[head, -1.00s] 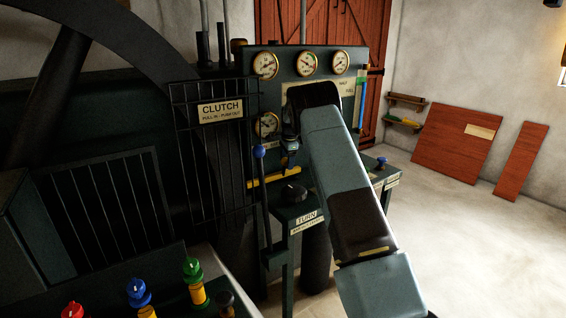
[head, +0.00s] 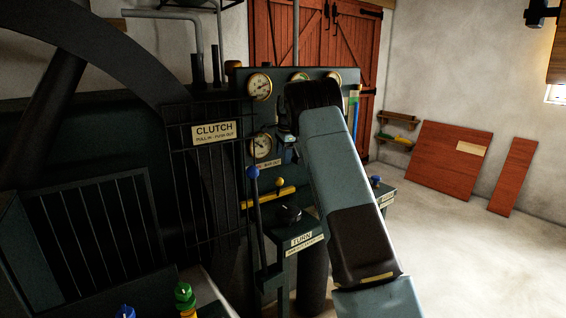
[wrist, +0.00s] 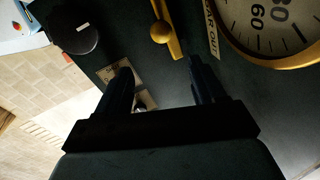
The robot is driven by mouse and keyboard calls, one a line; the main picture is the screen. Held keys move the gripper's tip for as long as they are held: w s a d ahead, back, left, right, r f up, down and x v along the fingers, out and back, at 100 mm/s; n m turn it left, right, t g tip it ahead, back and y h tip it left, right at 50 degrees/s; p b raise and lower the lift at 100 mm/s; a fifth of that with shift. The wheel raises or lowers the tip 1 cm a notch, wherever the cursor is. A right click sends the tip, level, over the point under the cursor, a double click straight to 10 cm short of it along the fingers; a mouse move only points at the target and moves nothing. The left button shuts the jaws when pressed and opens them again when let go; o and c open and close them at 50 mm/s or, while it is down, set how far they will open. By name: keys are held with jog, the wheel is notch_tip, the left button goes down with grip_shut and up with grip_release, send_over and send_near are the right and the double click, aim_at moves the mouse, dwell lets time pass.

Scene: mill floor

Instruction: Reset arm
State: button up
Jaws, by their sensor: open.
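My arm reaches up in front of the gauge panel (head: 240,90) in the head view, its far end by the gauges. My gripper (wrist: 160,82) shows in the wrist view with its two dark fingers apart and nothing between them. Beyond the fingers are a yellow bar with a round knob (wrist: 161,32), a black knob (wrist: 73,30) and a large brass-rimmed gauge (wrist: 272,25). In the head view the gripper's fingers are mostly hidden behind my arm.
A blue-topped lever (head: 253,172) stands left of my arm, beside the caged CLUTCH guard (head: 205,185). A black knob (head: 289,214) sits above the TURN label (head: 301,240). Green (head: 184,292) and blue (head: 125,312) handles stand at the front. Floor (head: 470,260) at right is clear.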

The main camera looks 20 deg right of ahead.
jog(key=shift+r, duration=0.15)
dwell(0.3)
jog(key=s+a+r+n+t, duration=0.1)
jog(key=s+a+r+n, duration=0.15)
jog(key=s+r, duration=0.6)
jog(key=s+a+r+n, duration=0.1)
jog(key=s+r+n, duration=0.3)
jog(key=s, duration=0.8)
jog(key=s+a+r+n+t, duration=0.1)
jog(key=s+a+r+n, duration=0.1)
jog(key=s+r, duration=0.65)
jog(key=s+a+f+n, duration=0.1)
jog(key=s+f+n, duration=0.1)
jog(key=s, duration=0.9)
jog(key=s+a+f+n+t, duration=0.1)
jog(key=s+a+f+n, duration=0.1)
jog(key=s, duration=0.9)
jog(key=s+a+f+n, duration=0.1)
jog(key=s+f+n, duration=0.3)
jog(key=s, duration=0.7)
jog(key=shift+a+f, duration=0.4)
jog(key=shift+f, duration=0.2)
